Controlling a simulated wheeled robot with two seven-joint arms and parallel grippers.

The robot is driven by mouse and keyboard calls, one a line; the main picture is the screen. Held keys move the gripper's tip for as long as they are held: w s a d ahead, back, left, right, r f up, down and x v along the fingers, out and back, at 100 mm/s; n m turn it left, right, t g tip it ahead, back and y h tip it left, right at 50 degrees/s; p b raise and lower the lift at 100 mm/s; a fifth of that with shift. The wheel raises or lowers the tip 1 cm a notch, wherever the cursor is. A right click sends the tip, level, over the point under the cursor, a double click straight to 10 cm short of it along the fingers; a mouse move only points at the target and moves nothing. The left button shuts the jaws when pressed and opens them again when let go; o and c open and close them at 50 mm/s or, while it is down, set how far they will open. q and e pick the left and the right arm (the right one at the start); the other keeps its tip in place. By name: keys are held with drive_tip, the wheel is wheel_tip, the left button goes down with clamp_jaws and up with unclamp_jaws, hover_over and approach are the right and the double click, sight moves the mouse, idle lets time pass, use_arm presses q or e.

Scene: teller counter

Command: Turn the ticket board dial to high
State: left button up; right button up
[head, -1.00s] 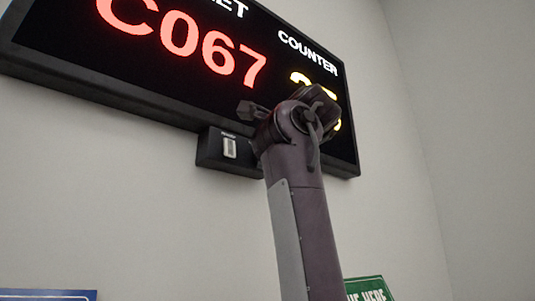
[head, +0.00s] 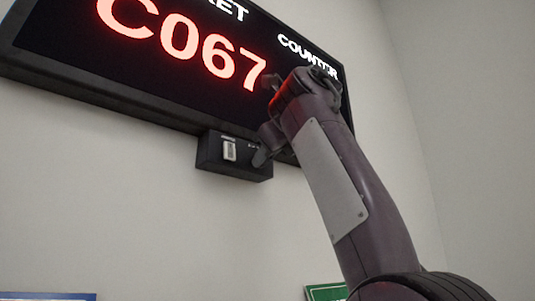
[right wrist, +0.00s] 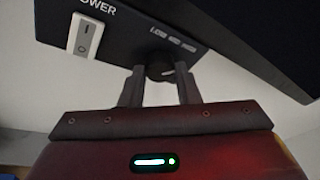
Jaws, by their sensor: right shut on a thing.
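The ticket board (head: 170,70) hangs on the wall and shows C067 in red. A small black control box (head: 210,152) sits under its lower edge. In the right wrist view the box (right wrist: 115,50) carries the dark round dial (right wrist: 160,72), with LOW, MED and HIGH labels beside it. My right gripper (right wrist: 159,88) is shut on the dial, one finger at each side. In the head view my right gripper (head: 264,152) is at the box's right end and hides the dial. The dial's pointer setting cannot be made out. My left gripper is not in view.
A white power switch (head: 229,149) is on the box, left of my gripper; it also shows in the right wrist view (right wrist: 86,34). The board's underside overhangs close by. A blue sign (head: 45,296) and a green sign (head: 325,292) are low on the wall.

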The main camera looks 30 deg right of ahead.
drive_tip(key=shift+r+m, duration=0.1)
drive_tip(key=shift+m, duration=0.3)
drive_tip(key=o, duration=1)
drive_tip(key=shift+w, duration=0.1)
drive_tip(key=b+v, duration=0.1)
drive_tip(key=v, duration=0.6)
drive_tip(key=shift+s+r, duration=0.1)
drive_tip(key=shift+s, duration=0.3)
drive_tip(key=shift+w+d, duration=0.1)
